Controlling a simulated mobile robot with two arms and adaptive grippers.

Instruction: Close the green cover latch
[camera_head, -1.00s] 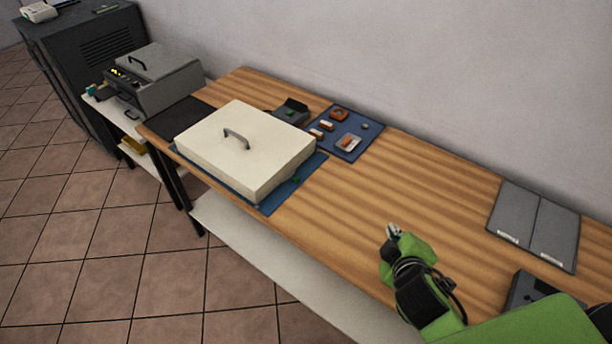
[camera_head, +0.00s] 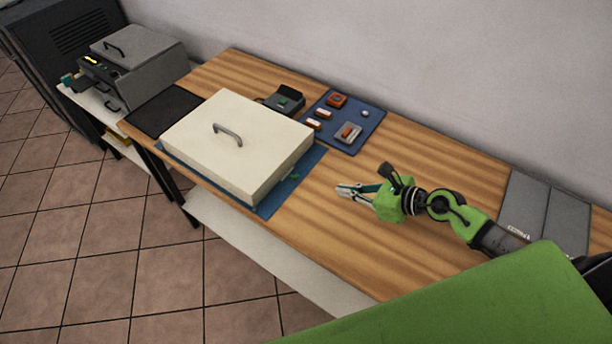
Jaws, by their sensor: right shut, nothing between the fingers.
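A cream box cover (camera_head: 240,145) with a grey handle (camera_head: 227,133) lies on a blue base (camera_head: 290,188) on the wooden table. A small green piece (camera_head: 294,176), which looks like the latch, shows at the base's right side, beside the cover. It is too small to tell how it is set. My right gripper (camera_head: 343,190) is shut and empty, above the table to the right of the green piece and apart from it. It points left toward the cover. My left gripper is not in view.
A blue mat (camera_head: 369,122) with several small parts lies behind the cover, beside a dark device with a green button (camera_head: 283,101). Grey panels (camera_head: 545,212) lie at the right. A black pad (camera_head: 165,110) is at the left. The table's middle is clear.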

